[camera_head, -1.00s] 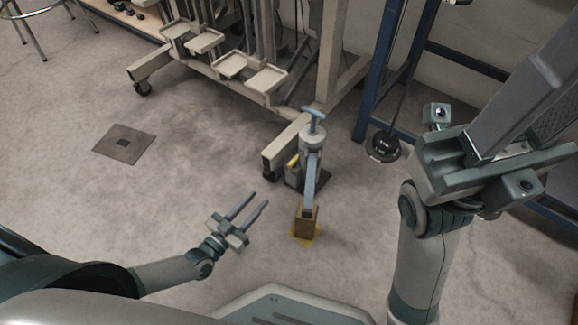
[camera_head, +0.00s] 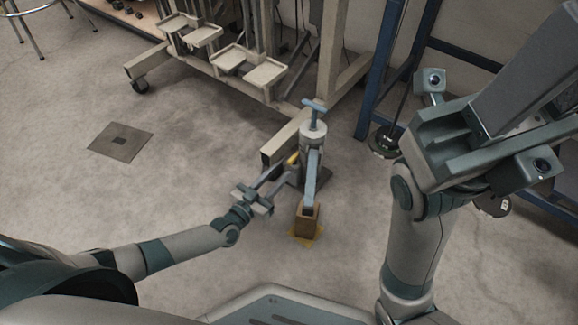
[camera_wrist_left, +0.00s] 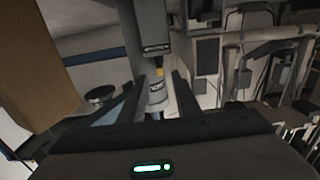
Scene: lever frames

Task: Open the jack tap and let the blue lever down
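The jack (camera_head: 313,140) stands upright on the floor with a light-blue T-handle (camera_head: 315,106) on top. Its blue lever (camera_head: 312,178) slopes down towards me, its end at a wooden block (camera_head: 306,223) on a yellow floor mark. The yellow tap (camera_head: 293,158) is low on the jack's left side. My left gripper (camera_head: 287,170) is open, its fingertips close to the tap; I cannot tell whether they touch. In the left wrist view the tap (camera_wrist_left: 160,70) shows beyond and between the apart fingers. My right gripper (camera_head: 470,135) is raised at the right; its fingertips are not clear.
A beige wheeled frame (camera_head: 290,136) with small trays stands right behind the jack. A blue rack post (camera_head: 382,70) and round dark weights (camera_head: 383,142) are to the right. A floor plate (camera_head: 120,141) lies at the left. The floor left of the jack is clear.

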